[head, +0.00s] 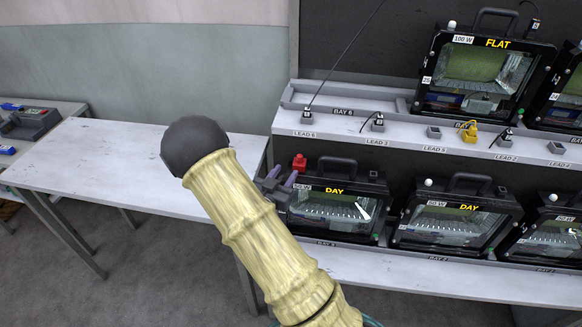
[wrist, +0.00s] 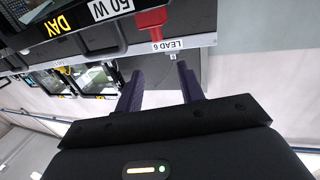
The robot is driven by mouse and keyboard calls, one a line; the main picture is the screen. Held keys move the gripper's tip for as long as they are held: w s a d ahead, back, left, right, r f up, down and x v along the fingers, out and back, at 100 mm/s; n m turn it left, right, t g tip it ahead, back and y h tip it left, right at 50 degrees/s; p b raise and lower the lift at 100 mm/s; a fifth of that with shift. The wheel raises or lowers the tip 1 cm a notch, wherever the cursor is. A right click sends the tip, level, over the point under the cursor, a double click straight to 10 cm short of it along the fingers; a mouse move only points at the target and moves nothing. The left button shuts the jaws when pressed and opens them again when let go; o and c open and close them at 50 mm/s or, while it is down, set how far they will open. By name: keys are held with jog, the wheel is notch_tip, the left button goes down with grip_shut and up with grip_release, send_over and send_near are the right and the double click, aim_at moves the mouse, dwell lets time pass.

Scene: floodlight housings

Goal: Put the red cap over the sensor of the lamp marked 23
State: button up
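The red cap (head: 299,162) sits at the top left corner of the lower left lamp (head: 325,207), which reads DAY. It also shows in the wrist view (wrist: 151,21), beside that lamp's 50 W label. The other lamps have a white dome at that corner; here the cap hides that spot. My gripper (head: 282,177) is just left of and below the cap in the head view. In the wrist view my gripper (wrist: 160,71) has its purple fingers apart, nothing between them, and the cap beyond their tips. I cannot read a 23 on any lamp.
A middle DAY lamp (head: 455,222) and another at right stand on the lower bench. A FLAT lamp (head: 484,75) stands on the upper shelf, whose edge (head: 400,149) carries several lead sockets. A bare white table (head: 110,165) lies left.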

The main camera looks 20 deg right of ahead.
jog(key=shift+s+a, duration=0.3)
jog(key=shift+s, duration=0.05)
dwell(0.4)
jog(key=s+a+n+g+y, duration=0.4)
jog(key=a+y, duration=0.4)
jog(key=y, duration=0.4)
jog(key=s+r+n+g, duration=0.2)
jog(key=s+n, duration=0.1)
jog(key=s, duration=0.4)
jog(key=s+r+n+g+y, duration=0.1)
jog(key=s+r+n+g, duration=0.1)
jog(key=s, duration=0.6)
jog(key=shift+s+a+r+n+g+y, duration=0.15)
jog(key=shift+a+r+n+g+y, duration=0.2)
jog(key=shift+g, duration=0.25)
